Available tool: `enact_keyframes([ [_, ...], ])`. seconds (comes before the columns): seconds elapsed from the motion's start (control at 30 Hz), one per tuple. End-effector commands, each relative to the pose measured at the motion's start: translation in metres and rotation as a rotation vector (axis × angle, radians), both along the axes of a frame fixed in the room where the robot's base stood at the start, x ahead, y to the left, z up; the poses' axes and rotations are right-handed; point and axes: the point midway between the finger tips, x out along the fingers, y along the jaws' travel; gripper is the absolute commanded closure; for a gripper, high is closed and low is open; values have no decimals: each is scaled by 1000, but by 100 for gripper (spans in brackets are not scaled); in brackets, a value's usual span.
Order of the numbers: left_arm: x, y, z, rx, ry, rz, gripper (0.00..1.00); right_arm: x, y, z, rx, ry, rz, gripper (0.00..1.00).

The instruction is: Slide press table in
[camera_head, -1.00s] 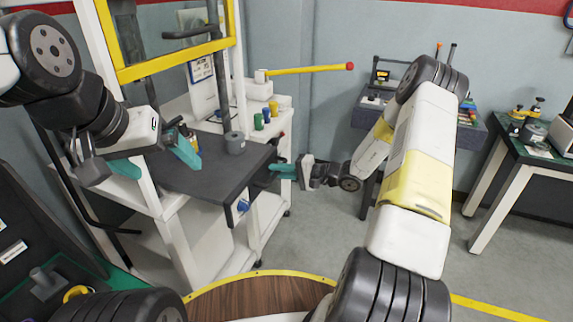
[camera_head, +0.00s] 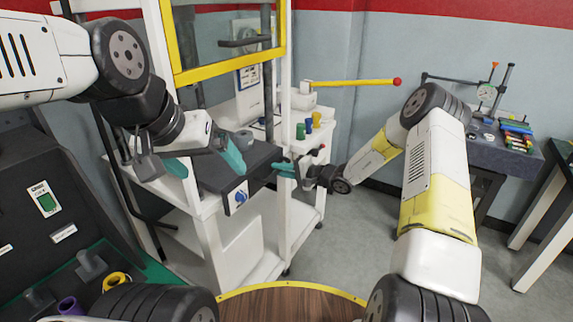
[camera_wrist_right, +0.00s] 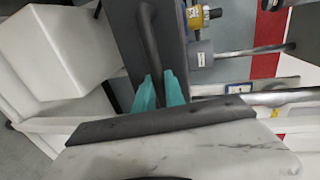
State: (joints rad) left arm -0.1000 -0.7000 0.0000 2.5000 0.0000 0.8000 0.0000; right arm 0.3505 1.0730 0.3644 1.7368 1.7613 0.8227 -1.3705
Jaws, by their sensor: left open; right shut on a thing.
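The press table (camera_head: 266,156) is a dark grey slab in the white press frame, with a blue knob on a light plate (camera_head: 237,197) at its front. My right gripper (camera_head: 283,170) is at the table's right side. In the right wrist view its teal fingers (camera_wrist_right: 160,90) are closed around a dark bar-like handle (camera_wrist_right: 150,35) along a dark slab. My left gripper (camera_head: 204,162) is open, its teal fingers apart, at the left of the table. I cannot tell whether it touches the table.
A yellow-framed guard (camera_head: 230,60) stands above the table. A yellow lever with a red ball (camera_head: 350,83) sticks out to the right. Small green, blue and yellow cylinders (camera_head: 308,124) stand behind. A side bench (camera_head: 480,150) is at the right, with open floor between.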

Motion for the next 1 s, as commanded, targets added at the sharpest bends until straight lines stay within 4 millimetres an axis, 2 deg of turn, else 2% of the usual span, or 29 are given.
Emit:
enact_keyframes([
  [0.47,0,0,0,0,0,0,7,2,5,0,-1,1,1,100],
  [0.5,0,0,0,0,0,0,7,2,6,0,-1,1,2,84],
  [0.6,0,0,0,0,0,0,7,2,5,0,0,0,2,64],
  [0.9,0,0,0,0,0,0,7,2,3,0,-1,1,0,64],
  [1.0,0,0,0,0,0,0,7,-1,-3,1,-1,0,-1,64],
])
